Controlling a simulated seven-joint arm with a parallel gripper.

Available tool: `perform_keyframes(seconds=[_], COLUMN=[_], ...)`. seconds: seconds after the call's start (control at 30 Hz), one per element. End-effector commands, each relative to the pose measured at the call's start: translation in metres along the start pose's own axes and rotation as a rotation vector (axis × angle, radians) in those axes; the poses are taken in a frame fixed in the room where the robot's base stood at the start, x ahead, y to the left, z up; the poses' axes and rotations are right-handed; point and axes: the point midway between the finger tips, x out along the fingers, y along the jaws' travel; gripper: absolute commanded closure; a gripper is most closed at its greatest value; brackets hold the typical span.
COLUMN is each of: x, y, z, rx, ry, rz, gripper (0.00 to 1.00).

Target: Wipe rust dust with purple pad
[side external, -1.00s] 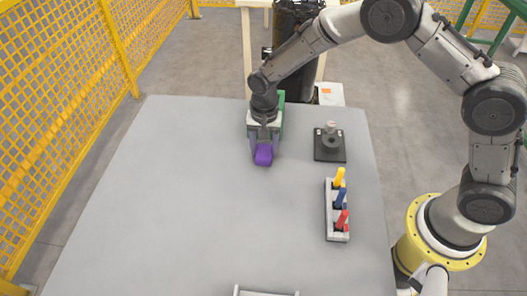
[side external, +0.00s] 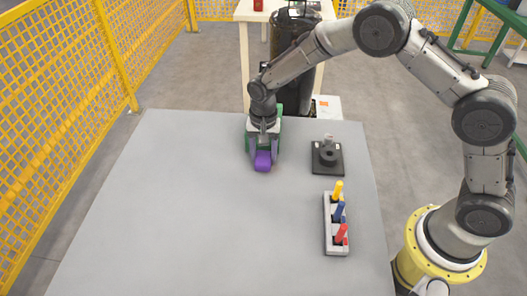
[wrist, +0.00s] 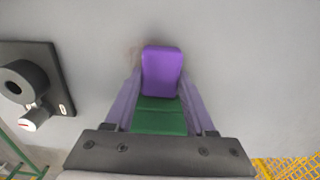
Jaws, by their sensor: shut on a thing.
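A purple pad (side external: 263,161) is held between the two fingers of my gripper (side external: 264,156), low over the grey table near its far edge. In the wrist view the pad (wrist: 162,66) sticks out past the fingertips (wrist: 161,84). I cannot tell whether it touches the table. A faint brownish smudge of rust dust (wrist: 134,52) shows on the grey surface at the pad's left side; the pad may hide more of it. A green block (wrist: 159,118) shows between the fingers, behind the pad.
A dark square plate with a round fitting (side external: 327,157) sits to the right of my gripper. A grey holder (side external: 329,238) with yellow, blue and red pieces stands nearer on the right. The table's left and middle (side external: 170,210) are clear. Yellow mesh fencing stands beyond.

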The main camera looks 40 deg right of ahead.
Motion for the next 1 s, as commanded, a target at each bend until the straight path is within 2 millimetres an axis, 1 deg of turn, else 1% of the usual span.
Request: perform_keyframes(seconds=[0.1, 0.3, 0.57, 1.0], x=[0.000, 0.000, 0.001, 0.004], y=[0.000, -0.001, 0.000, 0.001], z=[0.011, 0.027, 0.035, 0.070], rx=[-0.003, -0.002, -0.001, -0.001], ry=[0.000, 0.000, -0.001, -0.003], rz=[0.000, -0.001, -0.001, 0.004], gripper=[0.90, 0.90, 0.90, 0.90])
